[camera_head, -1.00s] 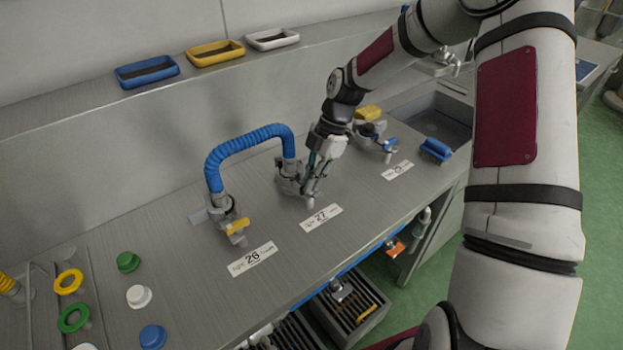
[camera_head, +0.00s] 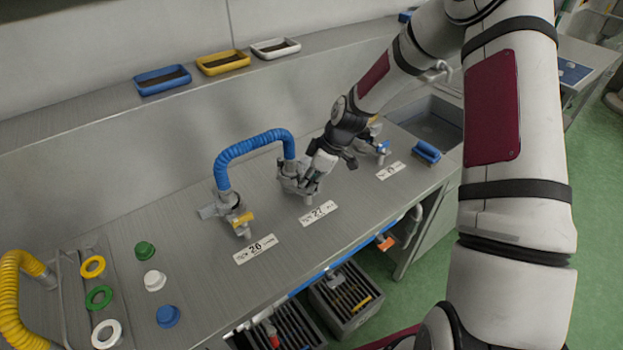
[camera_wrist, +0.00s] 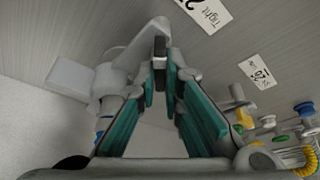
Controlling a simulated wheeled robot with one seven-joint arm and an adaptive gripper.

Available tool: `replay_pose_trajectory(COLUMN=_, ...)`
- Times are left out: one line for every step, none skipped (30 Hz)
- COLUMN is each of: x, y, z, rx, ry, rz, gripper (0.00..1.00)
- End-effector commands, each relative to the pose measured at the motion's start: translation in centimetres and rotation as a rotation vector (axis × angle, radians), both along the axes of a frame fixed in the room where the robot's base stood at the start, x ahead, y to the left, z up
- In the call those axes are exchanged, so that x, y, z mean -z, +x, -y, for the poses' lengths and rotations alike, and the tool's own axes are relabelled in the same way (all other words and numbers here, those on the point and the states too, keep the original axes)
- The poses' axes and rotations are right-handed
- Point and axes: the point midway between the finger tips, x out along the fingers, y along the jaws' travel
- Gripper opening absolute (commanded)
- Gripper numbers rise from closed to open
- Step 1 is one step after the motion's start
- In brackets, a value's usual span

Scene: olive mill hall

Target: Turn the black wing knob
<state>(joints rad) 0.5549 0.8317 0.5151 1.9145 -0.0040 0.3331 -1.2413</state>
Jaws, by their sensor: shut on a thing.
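The black wing knob (camera_wrist: 160,48) shows as a small dark piece between my fingertips in the wrist view. It sits on the grey valve (camera_wrist: 118,78) behind the label 27, which is also in the head view (camera_head: 288,182). My gripper (camera_wrist: 161,74) is shut on the knob, with its teal finger pads on either side of it. In the head view my gripper (camera_head: 309,184) reaches the valve from the upper right and hides the knob there.
A blue hose (camera_head: 251,144) arches from this valve to the yellow-handled valve (camera_head: 241,219) at label 26. A blue-handled valve (camera_head: 381,149) and a blue brush (camera_head: 427,151) lie right. Coloured caps and rings cover the bench's left end.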

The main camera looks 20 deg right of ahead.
Motion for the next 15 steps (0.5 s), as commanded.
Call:
replay_pose_trajectory(x=-0.29, y=-0.2, z=-0.07, rx=0.041, ry=-0.002, rz=0.002, gripper=0.0)
replay_pose_trajectory(x=-0.3, y=-0.2, z=-0.08, rx=0.069, ry=-0.001, rz=0.002, gripper=0.0)
replay_pose_trajectory(x=-0.29, y=-0.2, z=-0.12, rx=0.107, ry=-0.002, rz=0.003, gripper=0.0)
replay_pose_trajectory(x=-0.28, y=-0.23, z=-0.13, rx=0.135, ry=-0.002, rz=0.002, gripper=0.0)
replay_pose_trajectory(x=-0.28, y=-0.23, z=-0.13, rx=0.165, ry=-0.002, rz=0.003, gripper=0.0)
replay_pose_trajectory(x=-0.27, y=-0.26, z=-0.18, rx=0.202, ry=-0.001, rz=0.001, gripper=0.0)
replay_pose_trajectory(x=-0.25, y=-0.24, z=-0.19, rx=0.23, ry=-0.002, rz=0.003, gripper=0.0)
replay_pose_trajectory(x=-0.25, y=-0.25, z=-0.18, rx=0.258, ry=-0.003, rz=0.002, gripper=0.0)
replay_pose_trajectory(x=-0.25, y=-0.22, z=-0.23, rx=0.295, ry=-0.002, rz=0.004, gripper=0.0)
replay_pose_trajectory(x=-0.23, y=-0.24, z=-0.22, rx=0.324, ry=-0.003, rz=0.002, gripper=0.0)
replay_pose_trajectory(x=-0.24, y=-0.22, z=-0.24, rx=0.353, ry=-0.002, rz=0.004, gripper=0.0)
replay_pose_trajectory(x=-0.21, y=-0.25, z=-0.28, rx=0.39, ry=-0.002, rz=0.003, gripper=0.0)
replay_pose_trajectory(x=-0.21, y=-0.24, z=-0.28, rx=0.418, ry=-0.002, rz=0.003, gripper=0.0)
replay_pose_trajectory(x=-0.21, y=-0.26, z=-0.35, rx=0.445, ry=-0.002, rz=0.003, gripper=0.0)
replay_pose_trajectory(x=-0.21, y=-0.24, z=-0.32, rx=0.485, ry=-0.003, rz=0.004, gripper=0.0)
